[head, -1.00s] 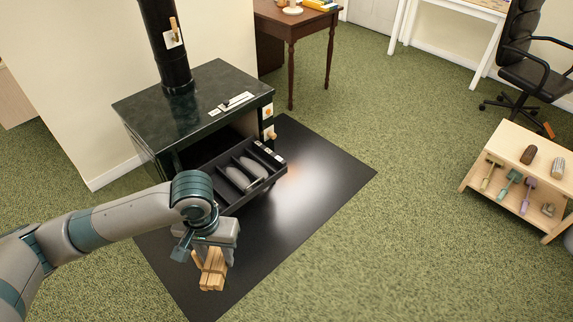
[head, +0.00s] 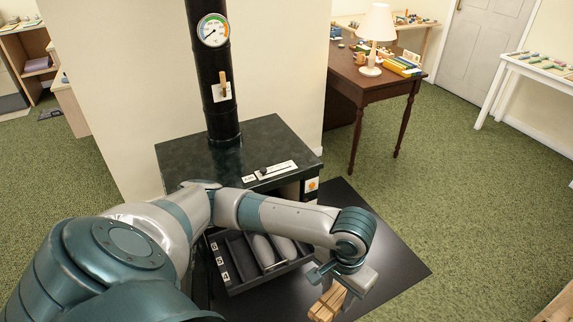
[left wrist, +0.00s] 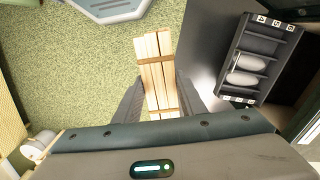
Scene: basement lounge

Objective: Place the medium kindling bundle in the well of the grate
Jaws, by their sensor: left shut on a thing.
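A tan kindling bundle (head: 327,303) of several sticks is held by my left gripper (head: 340,288). In the left wrist view the bundle (left wrist: 155,70) lies between the two fingers of the gripper (left wrist: 160,95), with bands around it. The black grate tray (head: 238,277) sticks out from the stove front and holds grey oblong pieces (head: 264,250) between dividers. It also shows in the left wrist view (left wrist: 235,42), right of the bundle and apart from it. In the head view the bundle is right of the tray, and my arm hides part of the tray. My right gripper is out of view.
The dark stove (head: 240,150) with its black flue pipe (head: 208,120) stands behind the tray. A shiny black floor mat (head: 405,262) lies around it. A brown table (head: 375,85) with a lamp (head: 377,30) stands at the back right. Green carpet to the right is clear.

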